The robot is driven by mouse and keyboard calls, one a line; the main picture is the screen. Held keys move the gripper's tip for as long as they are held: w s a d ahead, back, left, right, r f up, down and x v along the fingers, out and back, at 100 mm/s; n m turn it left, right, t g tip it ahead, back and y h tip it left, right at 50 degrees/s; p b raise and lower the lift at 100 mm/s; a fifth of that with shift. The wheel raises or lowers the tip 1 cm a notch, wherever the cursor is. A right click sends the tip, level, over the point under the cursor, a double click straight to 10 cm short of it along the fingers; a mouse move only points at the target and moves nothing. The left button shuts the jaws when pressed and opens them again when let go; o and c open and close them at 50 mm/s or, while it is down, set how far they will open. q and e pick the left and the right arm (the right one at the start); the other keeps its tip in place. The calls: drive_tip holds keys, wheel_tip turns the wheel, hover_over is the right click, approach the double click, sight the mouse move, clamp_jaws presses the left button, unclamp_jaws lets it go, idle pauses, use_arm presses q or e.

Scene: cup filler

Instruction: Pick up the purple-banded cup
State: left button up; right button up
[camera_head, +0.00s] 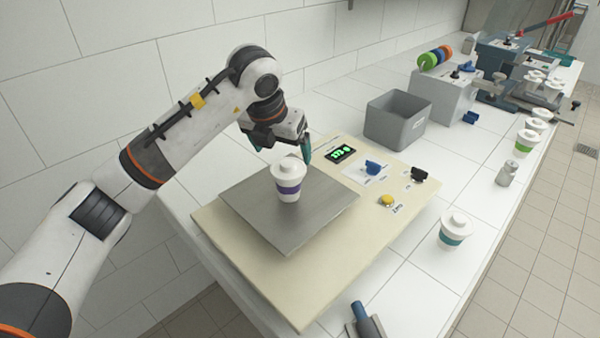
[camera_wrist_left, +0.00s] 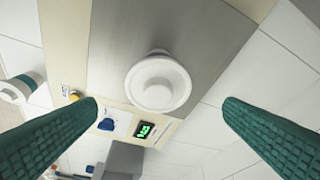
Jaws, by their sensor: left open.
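The purple-banded cup (camera_head: 289,181) is white with a lid and stands upright on the metal weighing plate (camera_head: 318,215). My left gripper (camera_head: 281,152) is just behind the cup in the head view, its teal fingers apart. In the left wrist view the cup's white lid (camera_wrist_left: 158,84) lies ahead, centred between the two open fingers (camera_wrist_left: 160,110), with a gap on both sides. My right gripper does not show.
A lit display (camera_head: 341,153), blue knob (camera_head: 373,167), black knob (camera_head: 418,174) and yellow button (camera_head: 387,201) sit on the cream board. A grey bin (camera_head: 395,119) stands behind. A teal-banded cup (camera_head: 454,230) stands at right, a green-banded one (camera_head: 524,144) farther back.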

sight(286, 165)
use_arm(q)
wheel_tip(286, 165, down, 3)
drive_tip(key=shift+a+r+p, duration=0.15)
drive_tip(key=shift+p, duration=0.3)
drive_tip(key=shift+x, duration=1.1)
drive_tip(key=shift+w+d, duration=0.3)
drive_tip(key=shift+w, duration=0.05)
drive_tip(key=p+x, duration=0.2)
drive_tip(key=x, duration=0.2)
drive_tip(key=shift+d+f, duration=0.1)
drive_tip(key=shift+f, duration=0.2)
drive_tip(key=shift+w+f, duration=0.15)
drive_tip(key=shift+f, duration=0.2)
drive_tip(key=c, duration=1)
drive_tip(key=shift+r, duration=0.1)
drive_tip(key=shift+c, duration=0.9)
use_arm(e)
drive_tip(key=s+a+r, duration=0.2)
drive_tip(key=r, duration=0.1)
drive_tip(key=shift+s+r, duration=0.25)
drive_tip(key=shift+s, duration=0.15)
